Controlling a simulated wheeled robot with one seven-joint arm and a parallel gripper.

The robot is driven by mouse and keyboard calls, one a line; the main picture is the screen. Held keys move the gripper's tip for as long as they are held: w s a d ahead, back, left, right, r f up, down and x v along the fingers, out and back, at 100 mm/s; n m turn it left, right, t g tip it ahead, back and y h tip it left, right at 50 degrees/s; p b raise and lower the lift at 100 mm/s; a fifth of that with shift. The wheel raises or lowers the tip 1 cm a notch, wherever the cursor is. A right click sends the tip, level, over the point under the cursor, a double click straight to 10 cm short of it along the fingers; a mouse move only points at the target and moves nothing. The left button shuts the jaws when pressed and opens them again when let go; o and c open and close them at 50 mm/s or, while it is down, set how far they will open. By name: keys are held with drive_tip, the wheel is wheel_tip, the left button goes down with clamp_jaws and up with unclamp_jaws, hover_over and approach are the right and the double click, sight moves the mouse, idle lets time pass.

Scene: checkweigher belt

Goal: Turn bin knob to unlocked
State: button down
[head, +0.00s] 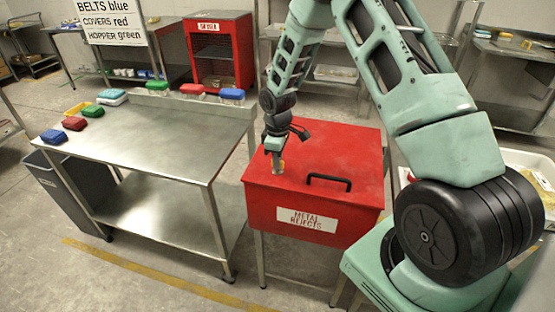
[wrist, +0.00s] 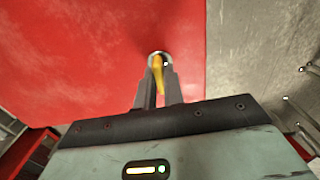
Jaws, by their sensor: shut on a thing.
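The red bin (head: 330,190) carries a white label reading "METAL REJECTS" on its front. Its lid also fills the left of the wrist view (wrist: 70,60). A small yellow knob (wrist: 158,72) on a round silvery base sits on the lid near its left edge. My gripper (wrist: 157,88) points down at the lid with its two dark fingers on either side of the knob, shut on it. In the head view my gripper (head: 275,155) is over the lid's left part and mostly covers the knob. I cannot tell whether the knob is at locked or unlocked.
A black handle (head: 328,181) stands up from the lid near the front, right of my gripper. A steel table (head: 150,135) with several coloured brushes or blocks along its edges stands left of the bin. A grey bin (head: 75,190) is under its left end.

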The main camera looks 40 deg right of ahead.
idle(0.3)
drive_tip(key=c, duration=1.5)
unclamp_jaws()
wheel_tip(320, 180, up, 17)
drive_tip(key=b, duration=0.2)
drive_tip(key=shift+r, duration=0.2)
